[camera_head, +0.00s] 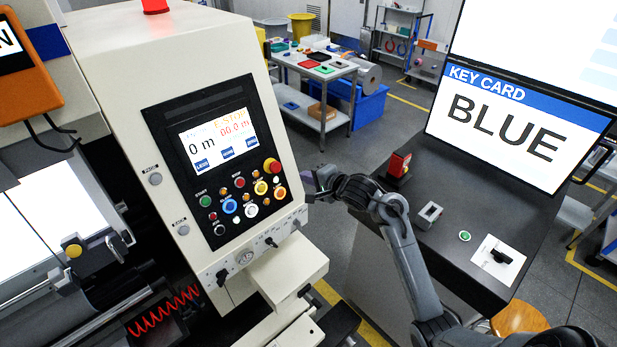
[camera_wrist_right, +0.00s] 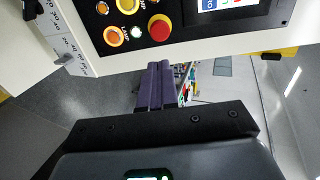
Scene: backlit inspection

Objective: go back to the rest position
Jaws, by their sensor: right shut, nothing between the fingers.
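My right arm reaches up from the bottom right in the head view. Its gripper (camera_head: 310,183) is beside the right edge of the cream machine's control panel (camera_head: 233,118), near the red emergency button (camera_head: 271,165). In the right wrist view the dark purple fingers (camera_wrist_right: 155,88) are together and empty, just off the panel's edge. There the red emergency button (camera_wrist_right: 160,28) shows above them. I cannot tell from these views whether the gripper touches the panel housing. My left gripper is not in view.
A dark console (camera_head: 440,185) stands to the right, with a screen (camera_head: 510,125) reading "KEY CARD BLUE", a red switch (camera_head: 398,165) and a black knob on a white plate (camera_head: 497,258). A table (camera_head: 320,72) with coloured trays stands behind. Grey floor lies between the machine and console.

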